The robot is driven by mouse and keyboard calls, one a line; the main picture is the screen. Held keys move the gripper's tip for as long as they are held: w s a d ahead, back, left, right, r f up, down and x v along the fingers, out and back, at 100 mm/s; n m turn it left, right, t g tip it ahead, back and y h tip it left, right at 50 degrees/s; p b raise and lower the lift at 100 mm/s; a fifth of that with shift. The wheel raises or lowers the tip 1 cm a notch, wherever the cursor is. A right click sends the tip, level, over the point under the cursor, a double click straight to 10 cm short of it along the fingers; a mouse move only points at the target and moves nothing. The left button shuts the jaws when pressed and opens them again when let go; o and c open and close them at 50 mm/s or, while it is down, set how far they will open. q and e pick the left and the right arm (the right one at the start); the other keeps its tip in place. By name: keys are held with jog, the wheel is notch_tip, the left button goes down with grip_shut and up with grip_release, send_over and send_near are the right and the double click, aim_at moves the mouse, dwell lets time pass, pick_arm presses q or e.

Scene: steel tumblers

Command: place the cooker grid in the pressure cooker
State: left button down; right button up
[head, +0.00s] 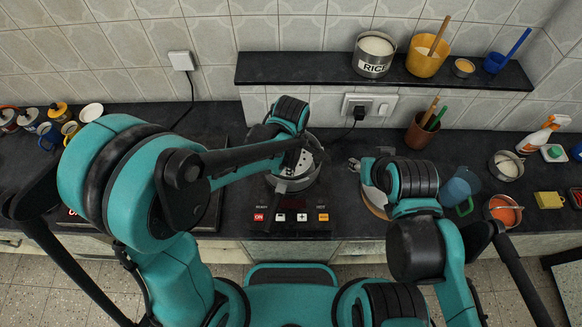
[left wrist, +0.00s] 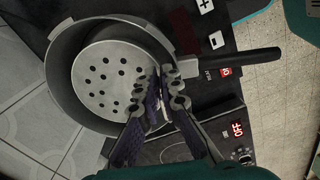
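The pressure cooker (head: 308,180) is a grey metal pot on the hob, with a black handle (left wrist: 250,58) in the left wrist view. The cooker grid (left wrist: 95,75) is a pale round disc with several holes, seen within the outline of the pot's mouth. It shows partly in the head view (head: 303,162), beside my left wrist. My left gripper (left wrist: 167,75) has its fingertips close together at the grid's edge and looks shut on it. How far the grid is above the pot's floor is unclear.
A round board (head: 374,205) lies right of the cooker. Farther right are a blue translucent cup (head: 458,187) and a bowl of orange food (head: 504,212). The shelf (head: 300,68) holds a rice pot (head: 372,66) and a yellow bucket (head: 424,62). Mugs stand at the far left.

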pick_arm(q)
jog(key=shift+f+b, duration=0.65)
jog(key=shift+s, duration=0.15)
jog(key=c, duration=1.8)
grip_release()
jog(key=shift+o, duration=0.4)
